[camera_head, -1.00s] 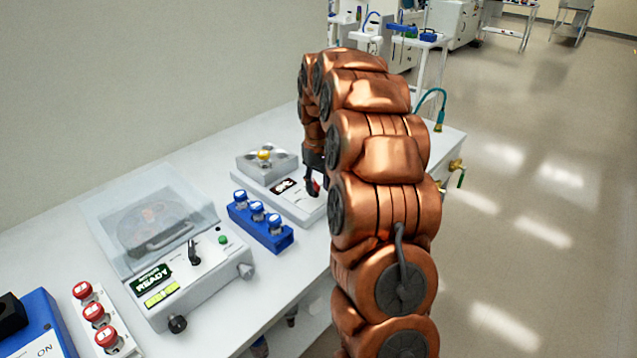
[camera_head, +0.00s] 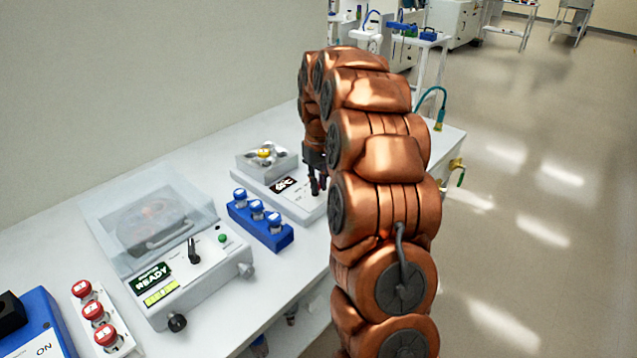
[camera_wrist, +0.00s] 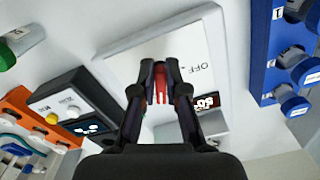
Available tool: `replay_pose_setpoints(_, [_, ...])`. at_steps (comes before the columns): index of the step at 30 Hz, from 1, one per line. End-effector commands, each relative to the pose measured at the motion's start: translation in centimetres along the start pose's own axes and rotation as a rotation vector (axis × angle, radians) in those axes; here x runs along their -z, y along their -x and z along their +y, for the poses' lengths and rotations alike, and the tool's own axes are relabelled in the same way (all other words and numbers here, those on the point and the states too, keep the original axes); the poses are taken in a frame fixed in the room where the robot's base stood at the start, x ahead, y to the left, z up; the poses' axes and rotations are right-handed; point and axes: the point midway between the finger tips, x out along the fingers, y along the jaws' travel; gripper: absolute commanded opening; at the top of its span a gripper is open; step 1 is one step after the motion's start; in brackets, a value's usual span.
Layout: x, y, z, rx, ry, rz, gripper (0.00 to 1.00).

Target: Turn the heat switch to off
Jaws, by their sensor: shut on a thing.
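The heat switch is a red lever (camera_wrist: 161,88) on the white panel of the heater unit (camera_wrist: 202,28). In the wrist view my gripper (camera_wrist: 160,70) has a dark finger on each side of it and is shut on it. The word OFF is printed on the panel to the upper right of the lever. A small lit display (camera_wrist: 206,102) is to the right. In the head view my gripper (camera_head: 316,184) is at the right side of the heater unit (camera_head: 300,206), and the red lever is hard to make out behind the fingers.
A blue rack with blue-capped vials (camera_head: 240,217) stands close in front of the heater. A metal block with a yellow-capped vial (camera_head: 265,153) is behind. A clear-lidded centrifuge (camera_head: 205,285) and red-capped vials (camera_head: 93,310) are nearer. The bench edge is just right.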

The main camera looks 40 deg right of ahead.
Motion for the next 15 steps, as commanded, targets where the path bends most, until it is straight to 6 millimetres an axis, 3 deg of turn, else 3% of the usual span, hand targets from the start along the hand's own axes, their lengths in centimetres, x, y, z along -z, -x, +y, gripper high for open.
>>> replay_pose_setpoints(15, [0.25,-0.07,0.74,-0.002,0.373,0.004,0.00])
